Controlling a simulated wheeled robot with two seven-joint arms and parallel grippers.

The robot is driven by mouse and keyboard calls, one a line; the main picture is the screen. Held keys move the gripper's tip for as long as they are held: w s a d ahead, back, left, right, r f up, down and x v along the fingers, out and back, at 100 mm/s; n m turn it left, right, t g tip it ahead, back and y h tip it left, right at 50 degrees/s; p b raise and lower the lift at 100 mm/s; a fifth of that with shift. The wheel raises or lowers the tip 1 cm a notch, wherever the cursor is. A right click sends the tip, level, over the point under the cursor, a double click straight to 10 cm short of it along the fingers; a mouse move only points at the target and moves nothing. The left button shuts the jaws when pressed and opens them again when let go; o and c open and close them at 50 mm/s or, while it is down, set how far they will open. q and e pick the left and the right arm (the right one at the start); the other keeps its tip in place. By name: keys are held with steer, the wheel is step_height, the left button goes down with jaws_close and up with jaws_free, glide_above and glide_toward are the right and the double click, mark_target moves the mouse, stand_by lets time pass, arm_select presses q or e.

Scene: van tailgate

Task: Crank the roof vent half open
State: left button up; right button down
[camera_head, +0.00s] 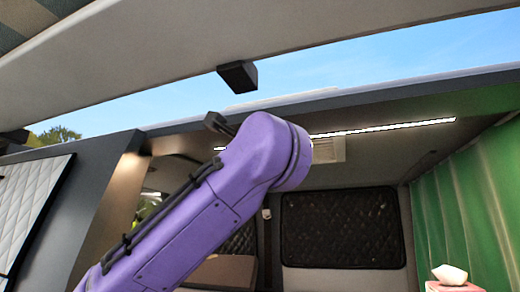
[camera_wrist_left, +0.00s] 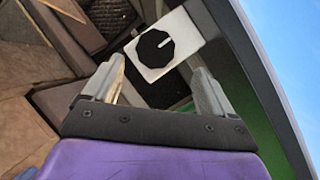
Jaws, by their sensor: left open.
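In the left wrist view a black, many-sided knob (camera_wrist_left: 156,49) with a white pointer mark sits on a white square plate (camera_wrist_left: 187,30). My left gripper (camera_wrist_left: 158,68) is open and empty, with one finger to each side below the knob and plate. The knob appears beyond the fingertips; I cannot tell the exact gap. In the head view my purple left arm rises from the lower left and hides the gripper and the knob. A pale slatted panel (camera_head: 329,150), perhaps part of the roof vent, shows partly on the van ceiling behind the arm. My right gripper is out of view.
The raised tailgate (camera_head: 180,60) spans the top of the head view. A light strip (camera_head: 385,128) runs along the ceiling. A green curtain (camera_head: 468,205) hangs at the right, near a tissue box (camera_head: 452,279). A quilted dark panel (camera_head: 342,228) covers the rear window.

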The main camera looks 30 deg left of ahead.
arm_select(q)
steer(key=p+x, duration=0.2)
steer(key=x, duration=0.4)
steer(key=shift+w+a+p, duration=0.15)
steer(key=shift+a+p, duration=0.1)
steer(key=shift+p, duration=0.15)
steer(key=shift+d, duration=0.1)
steer(key=shift+c, duration=1.2)
steer(key=c, duration=0.6)
steer(key=shift+a, duration=0.25)
steer(key=shift+c, duration=1.1)
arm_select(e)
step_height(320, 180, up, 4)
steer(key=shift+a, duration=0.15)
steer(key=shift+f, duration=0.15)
